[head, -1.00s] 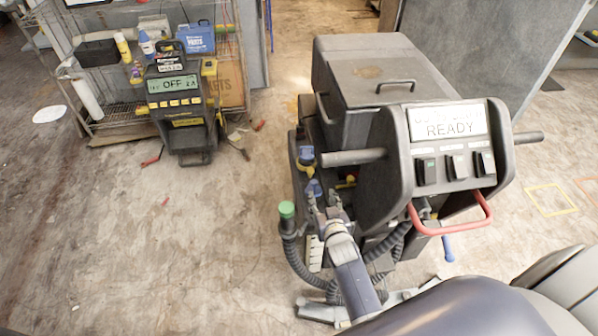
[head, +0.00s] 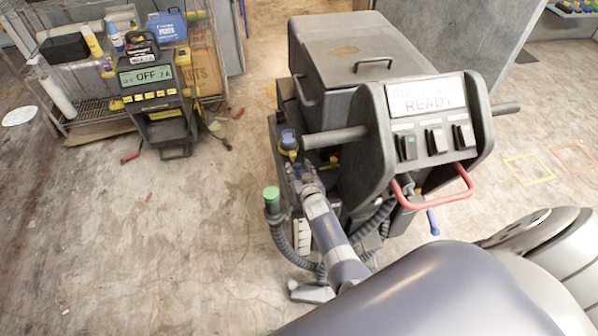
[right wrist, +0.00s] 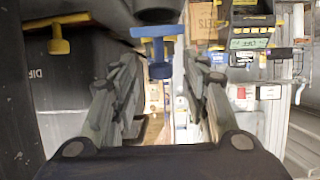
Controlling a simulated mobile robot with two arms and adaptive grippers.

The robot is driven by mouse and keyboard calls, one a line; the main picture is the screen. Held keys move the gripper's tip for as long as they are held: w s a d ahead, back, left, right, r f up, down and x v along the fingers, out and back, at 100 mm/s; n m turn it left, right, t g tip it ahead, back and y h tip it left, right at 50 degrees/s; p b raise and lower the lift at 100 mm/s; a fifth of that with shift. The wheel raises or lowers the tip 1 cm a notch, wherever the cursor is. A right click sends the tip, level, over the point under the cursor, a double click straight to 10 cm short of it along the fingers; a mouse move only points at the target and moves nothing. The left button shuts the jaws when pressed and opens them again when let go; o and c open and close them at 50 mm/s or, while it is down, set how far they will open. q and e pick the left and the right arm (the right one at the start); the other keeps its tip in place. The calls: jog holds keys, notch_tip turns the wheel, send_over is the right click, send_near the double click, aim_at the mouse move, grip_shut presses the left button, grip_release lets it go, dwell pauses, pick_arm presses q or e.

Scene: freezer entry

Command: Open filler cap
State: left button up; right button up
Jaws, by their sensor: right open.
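The grey machine (head: 340,100) with a READY display stands right of centre in the head view. On its left side is a blue cap-like part with yellow (head: 288,141). My right gripper (head: 298,170) is just below this part in the head view. In the right wrist view its fingers (right wrist: 161,72) are spread, with nothing held. A blue T-shaped handle (right wrist: 158,33) shows ahead, in line with the gap between them. A yellow T-shaped knob (right wrist: 58,46) is farther left. I cannot tell whether the fingers touch the blue handle. My left gripper is out of view.
A black hose with a green cap (head: 271,194) rises left of my right arm. The machine's dark side handle (head: 335,136) sticks out close to the gripper. A charger reading OFF (head: 155,95) and a wire shelf (head: 95,120) stand at the left. Floor between is mostly clear.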

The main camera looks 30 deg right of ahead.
jog(key=shift+w+d+f, duration=0.1)
jog(key=shift+w, duration=0.15)
grip_shut()
